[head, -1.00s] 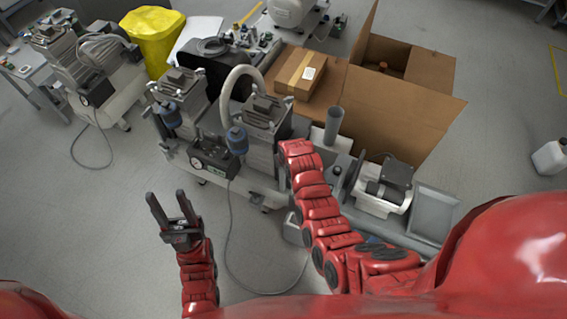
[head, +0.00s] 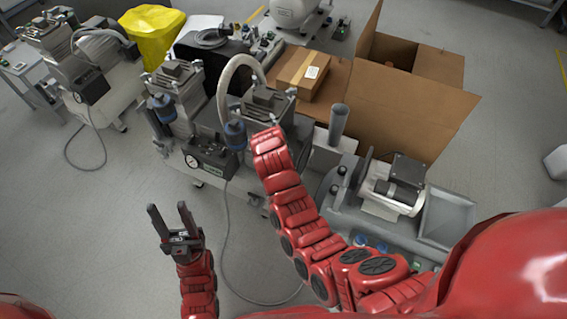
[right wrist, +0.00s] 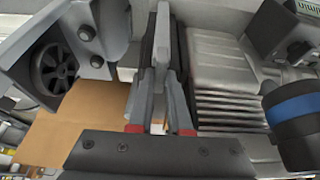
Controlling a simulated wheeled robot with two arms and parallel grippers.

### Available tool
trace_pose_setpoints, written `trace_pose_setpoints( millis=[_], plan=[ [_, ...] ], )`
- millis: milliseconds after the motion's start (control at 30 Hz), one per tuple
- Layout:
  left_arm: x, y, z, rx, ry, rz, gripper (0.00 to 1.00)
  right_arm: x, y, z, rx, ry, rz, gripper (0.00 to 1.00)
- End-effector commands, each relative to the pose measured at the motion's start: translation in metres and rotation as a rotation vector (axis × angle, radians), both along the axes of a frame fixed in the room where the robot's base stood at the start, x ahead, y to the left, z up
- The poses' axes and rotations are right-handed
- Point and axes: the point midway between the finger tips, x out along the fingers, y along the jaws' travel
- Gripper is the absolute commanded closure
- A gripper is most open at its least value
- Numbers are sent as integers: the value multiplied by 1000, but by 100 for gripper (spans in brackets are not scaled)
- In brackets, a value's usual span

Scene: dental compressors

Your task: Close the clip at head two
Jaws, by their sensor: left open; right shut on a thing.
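The twin-head compressor stands ahead of me, with one grey finned head (head: 182,92) on the left and another (head: 266,108) on the right. My right arm reaches beside the right head, and its gripper is hidden behind the arm in the head view. In the right wrist view my right gripper (right wrist: 161,95) is shut on a thin grey upright piece (right wrist: 161,50), apparently the clip lever, beside a finned head (right wrist: 225,85). I cannot tell whether the clip is closed. My left gripper (head: 174,222) is open and empty, above the floor in front of the compressor.
A blue-banded filter (right wrist: 294,108) is close on the right in the right wrist view. A pressure gauge (head: 191,161) is on the compressor's front. An open carton (head: 405,105) and a motor unit (head: 393,187) stand to the right. A cable (head: 225,240) lies on the floor.

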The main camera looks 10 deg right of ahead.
Motion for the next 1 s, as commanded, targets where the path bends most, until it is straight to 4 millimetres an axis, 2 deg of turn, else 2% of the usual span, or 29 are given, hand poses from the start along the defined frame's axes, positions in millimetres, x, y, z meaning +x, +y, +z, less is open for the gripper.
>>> trace_pose_setpoints(
  millis=[133, 600, 633, 767, 1000],
  plan=[
    [0, 0, -6, 0, 0, 0, 50, -1, 0, -2, 0, 3, -28, 100],
    [0, 0, -6, 0, 0, 0, 50, -1, 0, -1, 1, 4, -38, 100],
    [0, 0, -6, 0, 0, 0, 50, -1, 0, -1, 1, 4, -38, 79],
    [0, 0, -6, 0, 0, 0, 50, -1, 0, -1, 1, 3, -38, 55],
    [0, 0, -6, 0, 0, 0, 50, 0, 0, 0, 1, 2, -38, 54]
  ],
)
